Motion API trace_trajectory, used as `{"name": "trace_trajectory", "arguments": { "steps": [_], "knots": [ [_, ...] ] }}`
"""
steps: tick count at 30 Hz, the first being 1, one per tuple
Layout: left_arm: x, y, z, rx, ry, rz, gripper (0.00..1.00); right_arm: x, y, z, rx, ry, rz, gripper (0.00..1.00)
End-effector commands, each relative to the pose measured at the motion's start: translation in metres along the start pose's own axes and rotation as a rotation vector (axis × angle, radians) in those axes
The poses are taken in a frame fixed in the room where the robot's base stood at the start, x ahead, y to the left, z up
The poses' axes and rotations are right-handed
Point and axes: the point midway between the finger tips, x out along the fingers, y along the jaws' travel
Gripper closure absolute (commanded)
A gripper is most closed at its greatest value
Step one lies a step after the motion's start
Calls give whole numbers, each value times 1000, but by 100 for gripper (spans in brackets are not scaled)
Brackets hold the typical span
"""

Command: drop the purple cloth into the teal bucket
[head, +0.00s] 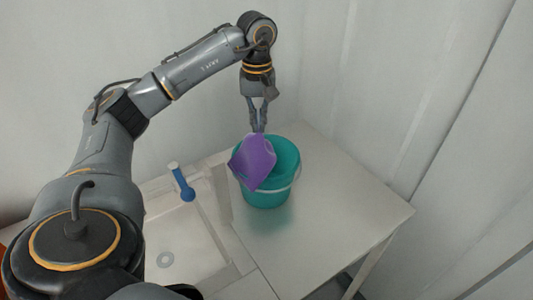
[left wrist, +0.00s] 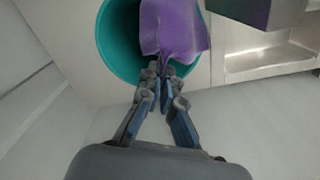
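The purple cloth (head: 253,162) hangs over the left part of the mouth of the teal bucket (head: 267,194) in the head view. My left gripper (head: 259,130) points down above the bucket, at the cloth's upper end. In the left wrist view the fingertips (left wrist: 162,76) are close together at the near edge of the cloth (left wrist: 173,28), which looks pinched there. The teal bucket (left wrist: 118,45) shows behind and left of the cloth. Whether the cloth touches the rim I cannot tell. My right gripper is not in view.
The bucket stands on a pale counter (head: 340,210) with free room to its right. A sink (head: 180,245) with a blue-handled item (head: 183,185) at its edge lies to the left. Pale walls (head: 370,80) close in behind and right.

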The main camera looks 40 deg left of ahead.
Motion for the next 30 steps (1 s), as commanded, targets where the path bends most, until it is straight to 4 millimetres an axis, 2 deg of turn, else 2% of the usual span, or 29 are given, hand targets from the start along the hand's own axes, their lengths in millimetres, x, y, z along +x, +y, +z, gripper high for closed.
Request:
{"name": "trace_trajectory", "arguments": {
  "steps": [1, 6, 12, 22, 27, 30],
  "knots": [
    [9, 0, 0, 0, -1, -1, 100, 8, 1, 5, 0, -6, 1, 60],
    [30, 0, 0, 0, 0, -1, 100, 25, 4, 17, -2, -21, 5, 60],
    [50, 0, 0, 0, 0, 0, 100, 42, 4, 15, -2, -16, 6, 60],
    [52, 0, 0, 0, 0, -1, 100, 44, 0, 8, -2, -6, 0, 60],
    [52, 0, 0, 0, 0, -1, 70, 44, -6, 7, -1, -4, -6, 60],
    [52, 0, 0, 0, 0, -1, 70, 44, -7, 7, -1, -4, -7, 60]
  ]
}}
